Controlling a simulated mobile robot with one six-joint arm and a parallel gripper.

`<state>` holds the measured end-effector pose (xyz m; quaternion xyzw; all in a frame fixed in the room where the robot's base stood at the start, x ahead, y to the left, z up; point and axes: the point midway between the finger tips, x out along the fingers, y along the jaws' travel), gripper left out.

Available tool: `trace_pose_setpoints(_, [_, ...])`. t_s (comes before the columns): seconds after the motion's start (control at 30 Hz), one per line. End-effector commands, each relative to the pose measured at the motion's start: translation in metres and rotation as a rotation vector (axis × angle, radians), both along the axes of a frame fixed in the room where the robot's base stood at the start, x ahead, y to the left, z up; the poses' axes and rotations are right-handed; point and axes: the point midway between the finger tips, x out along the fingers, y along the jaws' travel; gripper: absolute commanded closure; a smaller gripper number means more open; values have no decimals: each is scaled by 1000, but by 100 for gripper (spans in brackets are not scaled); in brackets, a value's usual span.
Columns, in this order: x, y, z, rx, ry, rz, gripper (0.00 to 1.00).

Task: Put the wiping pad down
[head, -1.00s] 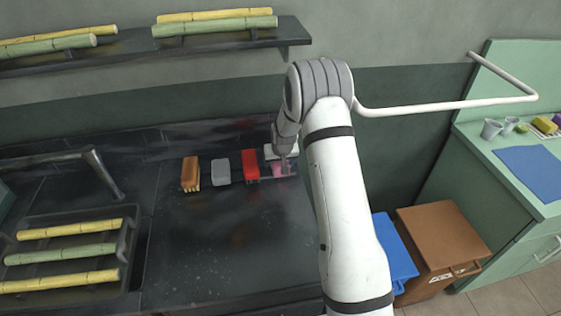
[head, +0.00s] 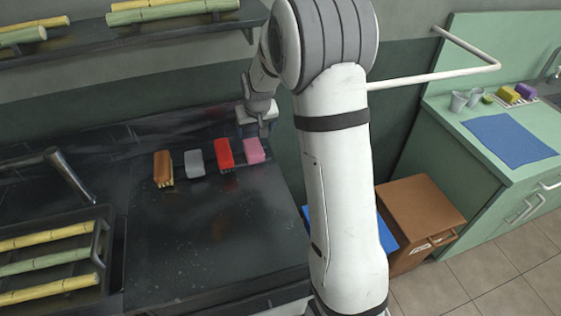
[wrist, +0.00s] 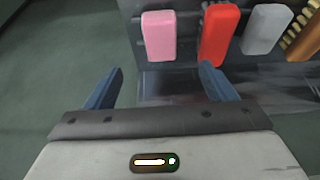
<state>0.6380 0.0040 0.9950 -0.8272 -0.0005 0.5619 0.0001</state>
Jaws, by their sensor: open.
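A pink pad (head: 253,150) lies at the right end of a row of cleaning items on the dark counter (head: 200,240). It also shows in the wrist view (wrist: 159,35), beyond my fingertips and not between them. My gripper (head: 263,130) is raised just above and behind the pink pad in the head view. In the wrist view my gripper (wrist: 161,80) has its two blue fingers wide apart with nothing between them.
Left of the pink pad stand a red item (head: 224,153), a grey block (head: 194,163) and a brown brush (head: 163,168). A sink rack with sugarcane (head: 45,252) is at the left. A shelf (head: 130,37) hangs above. The counter front is clear.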

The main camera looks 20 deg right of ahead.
Motion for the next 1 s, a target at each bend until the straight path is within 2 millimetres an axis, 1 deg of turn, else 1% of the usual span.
trace_pose_setpoints(0.03, [-15, 0, 19, 0, -3, 0, 22])
trace_pose_setpoints(0.07, [-25, 0, 28, 0, 0, 0, 22])
trace_pose_setpoints(0.1, [-40, 0, 41, 0, 5, 0, 22])
trace_pose_setpoints(0.17, [-64, 0, 57, 0, 13, -1, 22])
trace_pose_setpoints(0.2, [-80, -1, 68, 0, 18, -1, 22])
trace_pose_setpoints(0.27, [-104, -1, 82, -1, 27, -1, 22])
trace_pose_setpoints(0.3, [-121, -1, 90, -1, 33, -1, 22])
trace_pose_setpoints(0.37, [-147, -1, 101, -1, 41, -1, 22])
trace_pose_setpoints(0.4, [-164, -1, 106, -1, 47, -1, 22])
trace_pose_setpoints(0.43, [-177, -1, 111, -1, 51, -1, 22])
trace_pose_setpoints(0.6, [-250, -1, 125, -1, 73, -3, 22])
trace_pose_setpoints(0.7, [-286, -1, 126, -1, 87, -3, 22])
trace_pose_setpoints(0.8, [-312, -1, 124, -2, 97, -3, 22])
trace_pose_setpoints(0.83, [-318, -1, 124, -2, 99, -4, 22])
trace_pose_setpoints(0.9, [-328, -6, 122, -2, 104, -6, 22])
trace_pose_setpoints(1.0, [-335, -6, 121, -2, 108, -6, 22])
